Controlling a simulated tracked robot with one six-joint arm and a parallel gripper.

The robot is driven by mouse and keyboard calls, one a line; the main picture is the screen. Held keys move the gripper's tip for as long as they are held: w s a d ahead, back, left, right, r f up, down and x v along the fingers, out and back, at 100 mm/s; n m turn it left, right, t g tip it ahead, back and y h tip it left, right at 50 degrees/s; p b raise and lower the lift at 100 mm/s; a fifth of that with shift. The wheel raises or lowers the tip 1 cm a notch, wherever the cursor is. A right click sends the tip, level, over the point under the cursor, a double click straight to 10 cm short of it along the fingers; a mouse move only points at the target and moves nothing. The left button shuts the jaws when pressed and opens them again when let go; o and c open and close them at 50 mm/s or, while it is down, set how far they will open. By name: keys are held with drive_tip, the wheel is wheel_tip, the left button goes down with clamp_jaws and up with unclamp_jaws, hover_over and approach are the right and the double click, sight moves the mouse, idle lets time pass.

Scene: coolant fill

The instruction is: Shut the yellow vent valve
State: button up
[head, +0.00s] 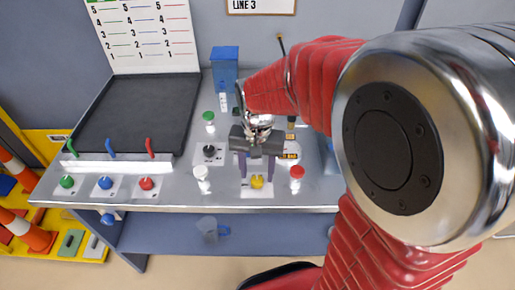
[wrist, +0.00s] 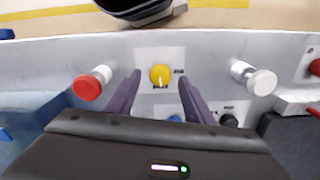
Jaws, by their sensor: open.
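The yellow vent valve (head: 257,181) is a small round knob on a white plate near the front edge of the bench. In the wrist view the yellow knob (wrist: 159,75) lies between and just beyond the fingertips, with a small pale mark on its face. My gripper (head: 256,178) is above the knob with its two purple fingers apart, one on each side. In the wrist view my gripper (wrist: 158,78) is open and empty. I cannot tell whether the fingers touch the knob.
A white-capped post (head: 202,178) stands left of the knob and a red-capped post (head: 297,176) right of it. A black knob (head: 209,151) and green-capped post (head: 208,118) are behind. Green, blue and red buttons (head: 105,183) and levers sit left by a dark tray (head: 137,115).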

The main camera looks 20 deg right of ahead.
sight(257, 179)
wheel_tip(257, 179, up, 11)
idle(0.4)
idle(0.4)
drive_tip(key=s+r+n+t, duration=0.2)
drive_tip(key=s+n+t, duration=0.3)
drive_tip(key=s, duration=0.6)
drive_tip(key=shift+s+d+r+n+t, duration=0.2)
drive_tip(key=shift+s+r+n+t, duration=0.05)
drive_tip(key=shift+s+n+t, duration=0.05)
idle(0.3)
drive_tip(key=shift+c, duration=0.5)
